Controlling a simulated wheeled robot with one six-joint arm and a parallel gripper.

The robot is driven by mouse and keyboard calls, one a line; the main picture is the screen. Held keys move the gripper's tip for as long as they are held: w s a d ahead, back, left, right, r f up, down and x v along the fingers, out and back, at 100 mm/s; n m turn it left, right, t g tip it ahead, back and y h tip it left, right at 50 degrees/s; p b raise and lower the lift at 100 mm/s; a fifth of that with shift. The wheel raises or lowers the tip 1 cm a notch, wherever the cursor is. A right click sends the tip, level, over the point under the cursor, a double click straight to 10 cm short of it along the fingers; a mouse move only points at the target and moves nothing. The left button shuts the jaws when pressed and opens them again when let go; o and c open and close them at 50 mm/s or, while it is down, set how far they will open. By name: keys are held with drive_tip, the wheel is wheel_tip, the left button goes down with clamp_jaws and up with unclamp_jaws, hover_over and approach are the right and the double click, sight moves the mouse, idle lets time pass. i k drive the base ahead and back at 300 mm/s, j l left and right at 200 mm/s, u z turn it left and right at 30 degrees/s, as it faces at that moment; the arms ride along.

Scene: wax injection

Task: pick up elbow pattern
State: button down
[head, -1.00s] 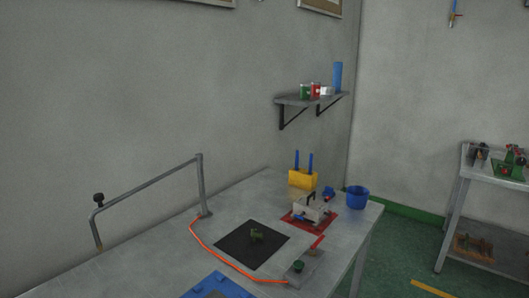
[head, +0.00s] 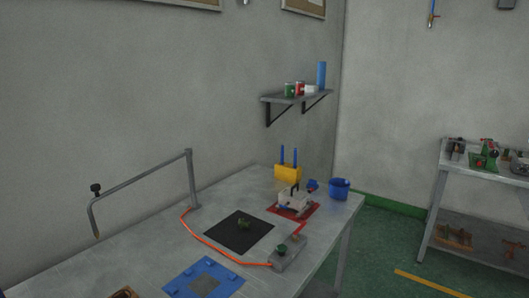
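A small green piece (head: 244,225), which looks like the elbow pattern, lies on a black square mat (head: 225,236) on the grey workbench. It is too small to make out its exact shape. Nothing covers it. My gripper is not in view.
An orange cable (head: 205,246) curves around the mat to a grey box (head: 289,253). A bent grey pipe arm (head: 140,174) stands at the left. A machine on a red plate (head: 310,213), a yellow block (head: 288,173) and a blue bucket (head: 339,189) stand behind. A blue plate (head: 178,282) lies in front.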

sight(241, 223)
drive_tip(key=k+l, duration=0.25)
drive_tip(key=i+l+u, duration=0.1)
drive_tip(key=k+l, duration=0.1)
drive_tip(key=l, duration=0.25)
drive_tip(key=i+u, duration=0.15)
drive_tip(key=u, duration=1.1)
